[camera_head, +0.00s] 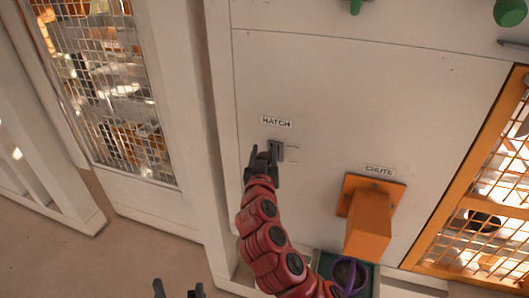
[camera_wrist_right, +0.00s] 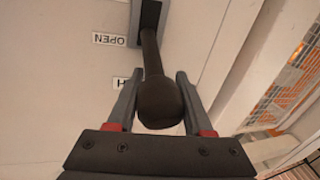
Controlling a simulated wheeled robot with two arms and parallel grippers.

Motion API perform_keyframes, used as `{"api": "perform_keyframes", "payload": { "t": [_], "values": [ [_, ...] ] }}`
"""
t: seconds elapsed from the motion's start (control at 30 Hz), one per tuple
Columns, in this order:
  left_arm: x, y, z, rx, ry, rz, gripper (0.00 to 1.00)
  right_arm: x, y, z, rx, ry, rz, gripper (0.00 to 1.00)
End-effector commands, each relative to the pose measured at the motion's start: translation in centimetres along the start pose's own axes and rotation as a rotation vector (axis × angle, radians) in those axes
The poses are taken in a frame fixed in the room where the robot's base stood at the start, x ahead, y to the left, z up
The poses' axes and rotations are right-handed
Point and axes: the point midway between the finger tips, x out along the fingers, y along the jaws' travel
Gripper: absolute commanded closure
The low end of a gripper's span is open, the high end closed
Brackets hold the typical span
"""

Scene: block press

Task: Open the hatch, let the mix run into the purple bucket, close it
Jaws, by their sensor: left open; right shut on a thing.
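The hatch lever (camera_wrist_right: 152,75) is a dark bar with a round knob, coming out of a slot plate (camera_head: 276,150) under the HATCH label. My right gripper (camera_head: 262,158) is at that plate. In the right wrist view its fingers are closed around the knob (camera_wrist_right: 160,103). The orange chute (camera_head: 369,225) juts from the wall to the right. The purple bucket (camera_head: 350,290) is below it, partly hidden by the chute and cut by the picture edge. My left gripper (camera_head: 179,290) is open and empty at the bottom edge.
The bucket stands in a dark green-edged recess (camera_head: 374,283) at the wall's foot. Orange-framed mesh (camera_head: 485,225) is at the right, and a mesh panel (camera_head: 110,90) at the left. The floor (camera_head: 140,255) at lower left is clear.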

Motion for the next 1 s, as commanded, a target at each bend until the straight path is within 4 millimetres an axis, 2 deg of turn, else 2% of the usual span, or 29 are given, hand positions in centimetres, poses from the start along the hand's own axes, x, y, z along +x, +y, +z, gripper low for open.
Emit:
{"api": "perform_keyframes", "payload": {
  "t": [0.17, 0.37, 1.0],
  "values": [
    [-2.2, 0.1, 0.4, 0.000, 0.000, 0.000, 0.19, -0.2, -0.1, 0.9, -0.006, 0.029, 0.002, 1.00],
    [-6.9, 0.3, 1.2, 0.000, 0.000, 0.000, 0.19, -0.5, -0.4, 2.2, -0.023, 0.105, 0.009, 1.00],
    [-26.8, 1.3, 4.5, 0.000, 0.000, 0.000, 0.19, -1.2, -1.0, 6.8, -0.120, 0.476, 0.053, 1.00]
  ]
}}
